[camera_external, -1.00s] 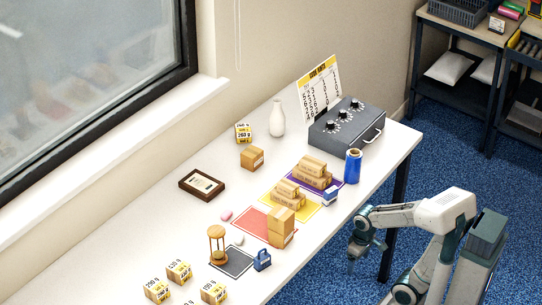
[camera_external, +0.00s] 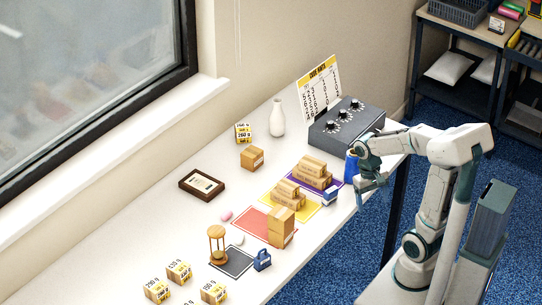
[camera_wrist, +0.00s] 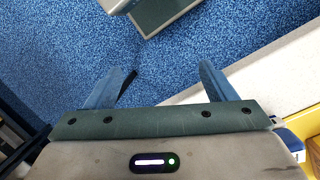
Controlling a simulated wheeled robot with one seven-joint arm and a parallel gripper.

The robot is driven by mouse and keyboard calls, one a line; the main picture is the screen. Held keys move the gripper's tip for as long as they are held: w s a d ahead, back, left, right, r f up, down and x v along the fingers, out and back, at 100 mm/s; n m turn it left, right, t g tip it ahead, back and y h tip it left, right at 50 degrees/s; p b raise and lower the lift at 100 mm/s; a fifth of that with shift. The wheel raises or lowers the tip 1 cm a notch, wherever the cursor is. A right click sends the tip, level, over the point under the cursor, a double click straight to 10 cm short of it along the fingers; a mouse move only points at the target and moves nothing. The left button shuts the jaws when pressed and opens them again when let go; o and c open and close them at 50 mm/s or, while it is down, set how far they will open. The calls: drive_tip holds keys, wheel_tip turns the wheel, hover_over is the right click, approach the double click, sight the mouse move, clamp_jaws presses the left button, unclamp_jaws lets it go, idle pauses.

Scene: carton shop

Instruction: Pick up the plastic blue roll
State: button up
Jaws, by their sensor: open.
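The plastic blue roll (camera_external: 351,166) stands upright near the front right edge of the white table (camera_external: 155,235), beside the grey dial box. In the external view my arm covers part of it. My gripper (camera_external: 372,192) is by the table's front edge, close to the roll in the picture; I cannot tell whether they touch. In the wrist view my gripper (camera_wrist: 160,85) is open, with blue carpet and the table edge beyond its two fingers and nothing between them. A blue and yellow patch (camera_wrist: 291,142) shows at the lower right; I cannot tell what it is.
The grey dial box (camera_external: 340,128) stands behind the roll. A small blue and white box (camera_external: 330,196) and stacked cartons (camera_external: 312,172) on a purple mat are to its left. A white vase (camera_external: 277,118) stands farther back. The table's near edge borders open floor.

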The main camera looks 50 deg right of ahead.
sight(353, 162)
drive_tip(key=w+d+r+m+p, duration=0.2)
drive_tip(key=w+r+m+p, duration=0.1)
drive_tip(key=r, duration=0.3)
drive_tip(key=w+d+r+m+t+p, duration=0.1)
drive_tip(key=w+d+r+m+p, duration=0.2)
drive_tip(key=w+r+p, duration=0.2)
drive_tip(key=w+d+r+m+t+p, duration=0.1)
drive_tip(key=w+d+r+m+p, duration=0.1)
drive_tip(key=w+r+p, duration=0.2)
drive_tip(key=shift+w+d+r+m+p, duration=0.1)
drive_tip(key=shift+d+r+m+p, duration=0.1)
drive_tip(key=shift+r+p, duration=0.35)
drive_tip(key=shift+w+d+r+m+p, duration=0.1)
drive_tip(key=shift+d+r+m+p, duration=0.1)
drive_tip(key=shift+r, duration=0.6)
drive_tip(key=shift+w+d+r+t, duration=0.15)
drive_tip(key=shift+d+t, duration=0.05)
drive_tip(key=shift+t, duration=0.1)
wheel_tip(353, 162, down, 14)
drive_tip(key=shift+w+p, duration=0.1)
drive_tip(key=shift+p, duration=0.35)
drive_tip(key=c, duration=1.2)
